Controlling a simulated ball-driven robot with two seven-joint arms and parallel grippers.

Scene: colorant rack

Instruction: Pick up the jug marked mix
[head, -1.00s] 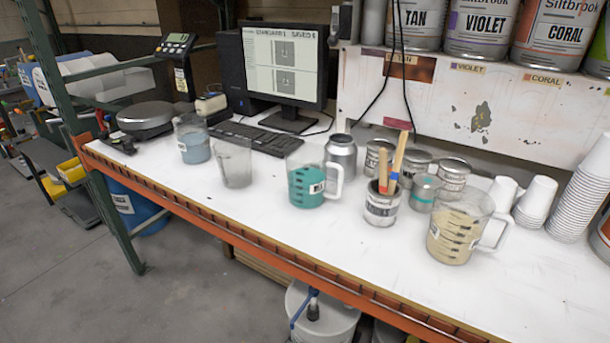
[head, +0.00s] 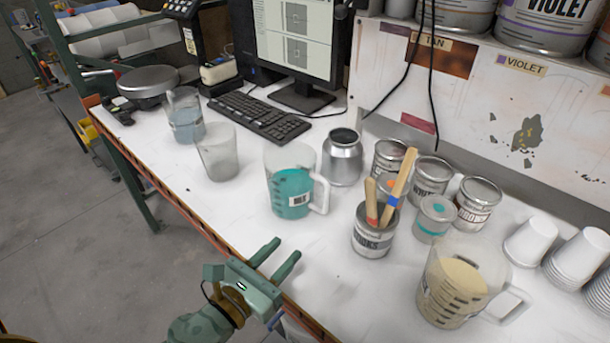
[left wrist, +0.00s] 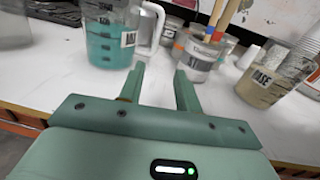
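A clear jug of teal liquid (head: 291,185) stands upright on the white bench, its handle to the right. It carries a small label, too small to read surely as mix. It also shows in the left wrist view (left wrist: 104,45), beyond my fingers and to their left. A jug of beige liquid (head: 452,285) stands at the right; its label seems to read BASE in the left wrist view (left wrist: 262,82). My left gripper (head: 278,258) is open and empty at the bench's front edge, in front of the teal jug and apart from it. My right gripper is not in view.
A can with stir sticks (head: 374,238) stands right of the teal jug, and a silver bottle (head: 343,160) behind it. Paper cups (head: 530,240) are at right. The front strip of bench is mostly clear.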

